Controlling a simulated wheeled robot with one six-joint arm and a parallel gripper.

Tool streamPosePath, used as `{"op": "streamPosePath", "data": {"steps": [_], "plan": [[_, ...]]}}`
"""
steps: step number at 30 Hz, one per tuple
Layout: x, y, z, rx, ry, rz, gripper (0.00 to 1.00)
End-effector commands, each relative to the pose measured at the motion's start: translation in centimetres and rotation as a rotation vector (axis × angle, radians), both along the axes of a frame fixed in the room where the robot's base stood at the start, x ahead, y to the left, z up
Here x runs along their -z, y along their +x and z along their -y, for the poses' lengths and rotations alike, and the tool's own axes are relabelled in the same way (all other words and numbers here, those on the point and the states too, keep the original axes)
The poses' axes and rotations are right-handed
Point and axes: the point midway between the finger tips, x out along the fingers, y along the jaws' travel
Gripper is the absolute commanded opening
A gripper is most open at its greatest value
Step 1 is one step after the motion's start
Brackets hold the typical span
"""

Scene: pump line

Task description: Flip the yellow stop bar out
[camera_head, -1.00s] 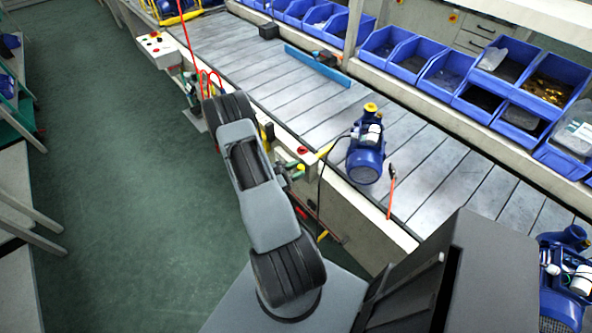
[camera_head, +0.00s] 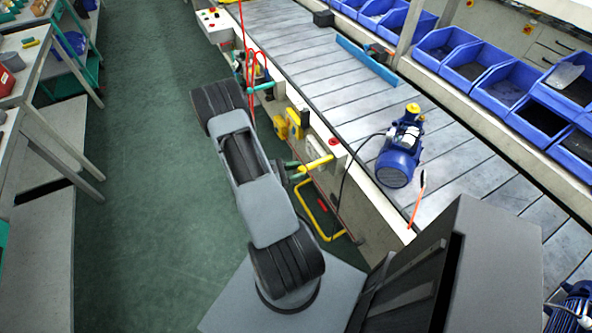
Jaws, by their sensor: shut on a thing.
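The yellow stop bar (camera_head: 319,162) is at the near edge of the conveyor, just below a red button. It points out from the edge towards the aisle, clear of the belt. My gripper (camera_head: 298,170) is at its outer end, on the aisle side, and is shut on it. The gripper is small in the view and partly hidden behind my arm, so the exact contact is hard to see.
A blue pump (camera_head: 399,158) with a cable stands on the conveyor belt (camera_head: 345,108) to the right. A yellow looped handle (camera_head: 325,222) hangs below the conveyor edge. Blue bins (camera_head: 497,79) line the far side. The green aisle floor (camera_head: 150,190) on the left is clear.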

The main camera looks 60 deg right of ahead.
Motion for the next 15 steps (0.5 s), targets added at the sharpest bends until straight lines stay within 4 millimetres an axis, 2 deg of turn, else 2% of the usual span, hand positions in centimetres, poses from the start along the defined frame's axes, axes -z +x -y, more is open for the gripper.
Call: {"op": "streamPosePath", "data": {"steps": [3,4,12,15], "plan": [[0.03,0.08,-0.23,-0.002,0.002,-0.001,0.00],[0.03,0.08,-0.24,-0.003,0.002,-0.001,0.34],[0.04,0.04,-0.16,-0.002,0.002,-0.001,0.58],[0.03,0.01,-0.12,-0.001,0.002,-0.001,0.58]]}}
